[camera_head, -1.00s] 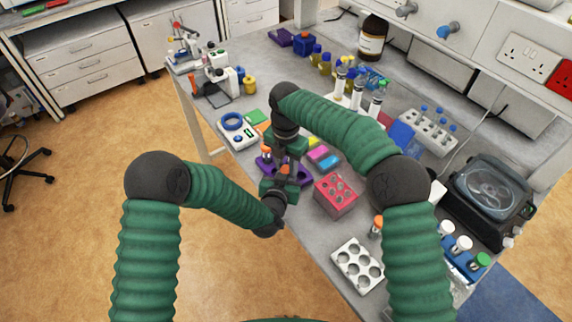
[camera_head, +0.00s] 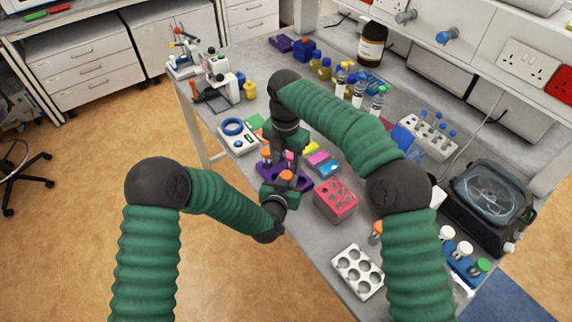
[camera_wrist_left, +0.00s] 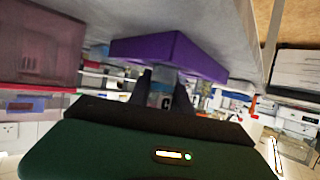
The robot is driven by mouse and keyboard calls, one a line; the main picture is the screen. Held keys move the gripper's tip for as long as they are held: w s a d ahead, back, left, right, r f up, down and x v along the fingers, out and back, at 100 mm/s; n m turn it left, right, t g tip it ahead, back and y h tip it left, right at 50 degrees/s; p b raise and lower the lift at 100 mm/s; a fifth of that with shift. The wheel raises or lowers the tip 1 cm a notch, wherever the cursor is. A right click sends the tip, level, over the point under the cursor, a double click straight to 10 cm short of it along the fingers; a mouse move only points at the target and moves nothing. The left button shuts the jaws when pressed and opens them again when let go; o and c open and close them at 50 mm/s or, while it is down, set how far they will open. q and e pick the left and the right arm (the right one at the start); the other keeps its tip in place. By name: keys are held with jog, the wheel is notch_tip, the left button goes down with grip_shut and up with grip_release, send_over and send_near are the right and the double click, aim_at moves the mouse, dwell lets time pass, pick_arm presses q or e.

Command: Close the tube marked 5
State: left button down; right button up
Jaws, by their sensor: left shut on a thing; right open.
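The purple rack (camera_head: 265,169) stands near the table's front-left edge and holds tubes with orange caps (camera_head: 266,153). In the left wrist view the rack (camera_wrist_left: 170,52) appears above my fingers. My left gripper (camera_wrist_left: 165,100) is shut on a clear tube (camera_wrist_left: 161,76) beside the rack. The tube has a pale label whose dark mark I cannot read surely. An orange cap (camera_head: 285,175) shows at my left gripper in the head view; whether it sits on the held tube is unclear. My right gripper (camera_head: 290,154) points down just above, open, fingertips partly hidden.
A pink rack (camera_head: 336,200) stands right of the purple rack, and a white rack (camera_head: 358,270) is nearer. A scale (camera_head: 237,136) lies behind left. A blue rack (camera_head: 466,268) with capped tubes and a dark centrifuge (camera_head: 487,196) are at right.

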jog(key=o, duration=0.6)
jog(key=shift+c, duration=0.2)
pick_arm(q)
jog(key=c, duration=1.1)
grip_release()
pick_arm(e)
notch_tip(320, 180, up, 7)
jog(key=shift+r, duration=0.15)
jog(key=shift+w, duration=0.1)
